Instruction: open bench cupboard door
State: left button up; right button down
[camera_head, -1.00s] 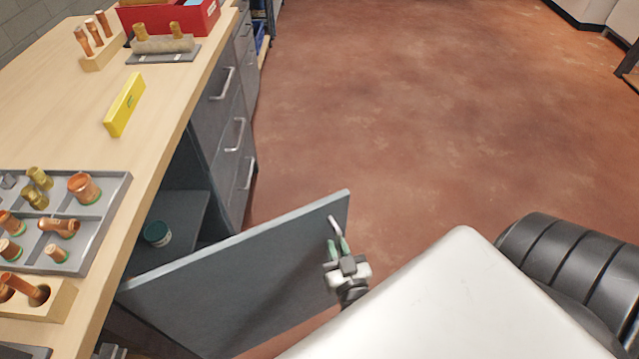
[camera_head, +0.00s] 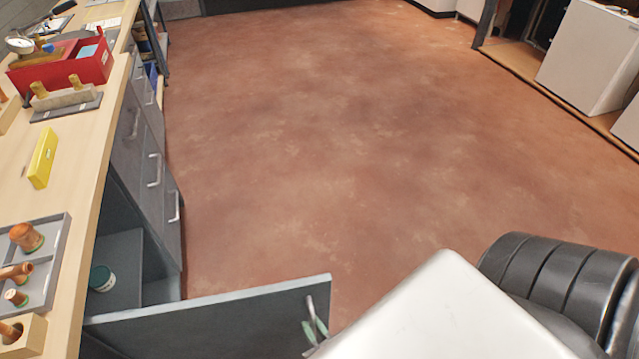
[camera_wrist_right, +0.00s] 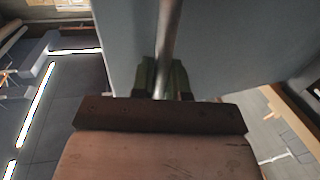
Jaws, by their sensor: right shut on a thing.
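The bench cupboard door (camera_head: 215,322) is a dark grey panel that stands swung out from the bench, open wide. Its metal bar handle (camera_head: 310,305) is near the door's free edge. My right gripper (camera_head: 315,330) is at the handle, with only its green-tipped fingers showing past my white arm. In the right wrist view its fingers (camera_wrist_right: 163,80) are shut on the handle bar (camera_wrist_right: 168,40), close to the door face (camera_wrist_right: 225,45). The open cupboard shows a shelf (camera_head: 122,262) with a small green tub (camera_head: 102,278). My left gripper is not in view.
Grey drawers (camera_head: 150,150) stand beyond the cupboard. The red-brown floor (camera_head: 330,140) to the right is clear.

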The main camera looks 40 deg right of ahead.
jog(key=shift+s+a, duration=0.15)
jog(key=c, duration=1.1)
grip_release()
jog(key=shift+c, duration=0.2)
jog(key=s+a+b, duration=0.1)
jog(key=s, duration=0.9)
jog(key=shift+s+a, duration=0.15)
jog(key=shift+s, duration=0.15)
